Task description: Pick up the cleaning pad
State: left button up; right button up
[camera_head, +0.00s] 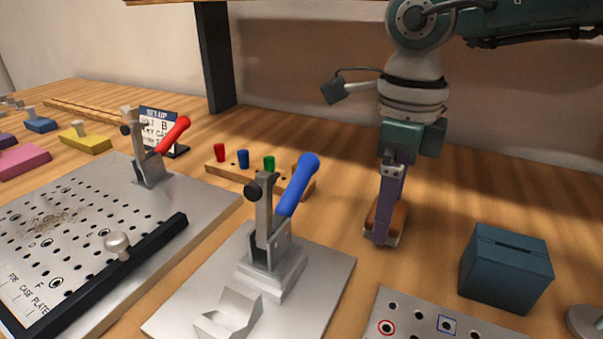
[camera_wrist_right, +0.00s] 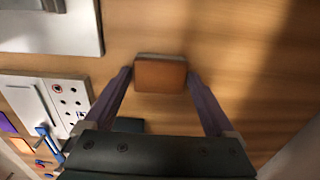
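The cleaning pad, a brown block with a pale base (camera_head: 396,220), stands on the wooden table to the right of the blue-handled clamp. My right gripper (camera_head: 384,232) points down at it, and its near purple finger hides part of the pad. In the right wrist view the pad (camera_wrist_right: 160,76) lies between the tips of the two spread fingers of the right gripper (camera_wrist_right: 160,80). The fingers are open, one on each side, with a narrow gap at the pad's sides. My left gripper is not in view.
A dark teal box (camera_head: 505,268) stands right of the pad. A hole plate (camera_head: 420,318) lies in front. The blue-handled clamp (camera_head: 275,225) and a peg rack (camera_head: 232,172) are to the left. Bare table lies behind the pad.

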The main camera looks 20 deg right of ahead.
jog(key=c, duration=1)
notch_tip(320, 180, up, 10)
jog(key=shift+r+p, duration=0.1)
jog(key=shift+p, duration=0.2)
